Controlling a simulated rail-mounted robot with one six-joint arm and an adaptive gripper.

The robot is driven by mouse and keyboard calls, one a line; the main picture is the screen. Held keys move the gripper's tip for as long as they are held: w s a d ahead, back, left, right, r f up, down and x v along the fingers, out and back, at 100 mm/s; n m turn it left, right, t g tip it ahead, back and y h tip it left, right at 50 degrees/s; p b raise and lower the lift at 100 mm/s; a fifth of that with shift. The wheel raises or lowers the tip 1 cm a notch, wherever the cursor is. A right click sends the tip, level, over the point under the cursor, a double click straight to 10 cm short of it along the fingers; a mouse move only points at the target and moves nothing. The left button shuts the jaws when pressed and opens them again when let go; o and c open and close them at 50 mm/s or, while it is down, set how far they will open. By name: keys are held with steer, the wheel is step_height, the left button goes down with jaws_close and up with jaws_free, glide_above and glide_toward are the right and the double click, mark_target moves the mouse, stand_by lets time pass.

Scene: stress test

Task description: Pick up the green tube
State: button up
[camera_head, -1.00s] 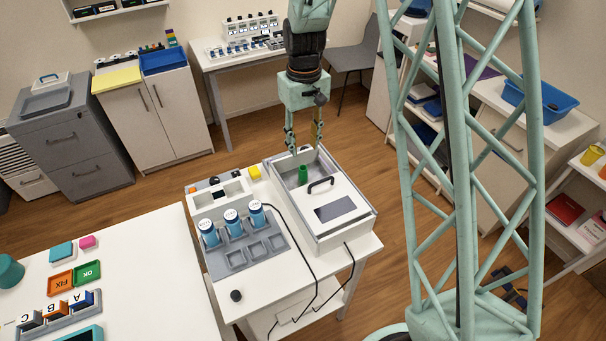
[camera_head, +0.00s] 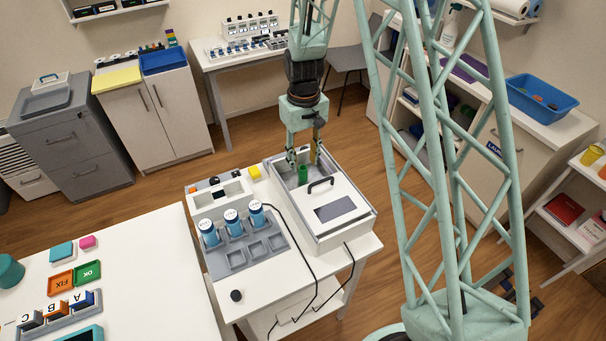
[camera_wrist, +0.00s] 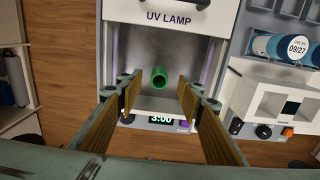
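The green tube (camera_head: 303,174) stands in the open bay of the UV lamp box (camera_head: 335,222), near its back end. My gripper (camera_head: 303,160) is above the bay and points down. In the wrist view my gripper (camera_wrist: 158,92) has its two fingers wide apart, with nothing between them. The tube lies between and slightly beyond the fingertips in that view. The head view does not settle whether a finger touches anything.
The box has a white lid with a black handle (camera_head: 321,184) in front of the tube. Bay walls stand close on both sides. Blue-white jars (camera_head: 231,218) sit in a grey rack (camera_head: 237,258) to the left.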

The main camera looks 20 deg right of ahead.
mark_target(303, 169)
steer(key=shift+f, duration=0.15)
steer(key=shift+w+f, duration=0.15)
steer(key=shift+f, duration=1.1)
steer(key=shift+w+f, duration=0.15)
steer(key=shift+f, duration=1.05)
steer(key=c, duration=0.9)
